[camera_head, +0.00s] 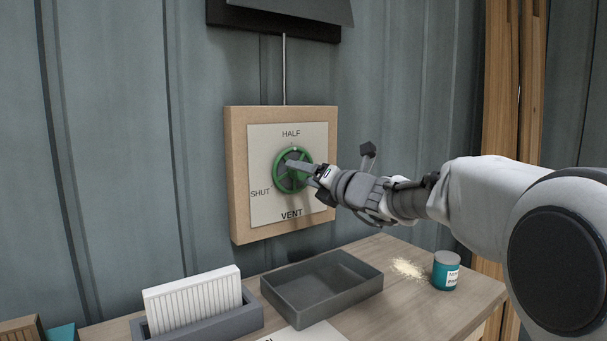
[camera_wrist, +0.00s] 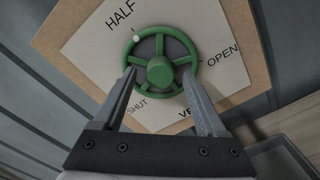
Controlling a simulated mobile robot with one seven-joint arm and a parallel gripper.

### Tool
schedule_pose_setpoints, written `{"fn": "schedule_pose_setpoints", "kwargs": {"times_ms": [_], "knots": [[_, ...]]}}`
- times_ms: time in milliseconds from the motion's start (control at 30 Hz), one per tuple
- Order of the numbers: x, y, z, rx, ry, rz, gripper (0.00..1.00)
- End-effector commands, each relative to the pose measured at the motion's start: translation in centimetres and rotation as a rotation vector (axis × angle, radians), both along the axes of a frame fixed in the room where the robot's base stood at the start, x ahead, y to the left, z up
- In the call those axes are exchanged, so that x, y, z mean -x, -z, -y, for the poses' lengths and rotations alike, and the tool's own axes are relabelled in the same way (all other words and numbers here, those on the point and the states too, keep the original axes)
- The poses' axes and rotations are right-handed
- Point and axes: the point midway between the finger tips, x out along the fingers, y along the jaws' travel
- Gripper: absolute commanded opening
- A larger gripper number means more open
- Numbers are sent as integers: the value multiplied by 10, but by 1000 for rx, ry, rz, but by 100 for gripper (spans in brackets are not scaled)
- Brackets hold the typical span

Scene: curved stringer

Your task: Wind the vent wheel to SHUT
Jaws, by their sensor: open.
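The green vent wheel (camera_head: 278,178) is mounted on a white plate (camera_head: 262,148) with the words HALF, SHUT and VENT visible. In the wrist view, the wheel (camera_wrist: 160,71) shows its spokes and hub, and OPEN also shows on the plate. A white dot on the rim (camera_wrist: 136,38) is beside HALF. My gripper (camera_head: 300,166) is in front of the wheel and hides part of its right side. In the wrist view, my gripper (camera_wrist: 160,74) is open, its fingertips on either side of the hub and overlapping the rim. I cannot tell whether they touch it.
A tan backing board (camera_head: 238,170) holds the plate on the ribbed wall. Below is a wooden table (camera_head: 400,310) with a grey tray (camera_head: 330,300), a white ribbed item (camera_head: 193,300) in a grey holder, and a teal jar (camera_head: 446,272) beside spilled powder (camera_head: 407,268).

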Motion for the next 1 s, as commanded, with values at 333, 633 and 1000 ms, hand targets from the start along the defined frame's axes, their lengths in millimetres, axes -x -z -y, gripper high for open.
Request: {"fn": "schedule_pose_setpoints", "kwargs": {"times_ms": [333,633,1000], "knots": [[-5,0,-4,1,0,1,74],[-5,0,-3,1,0,1,29],[-5,0,-3,5,0,3,0]]}}
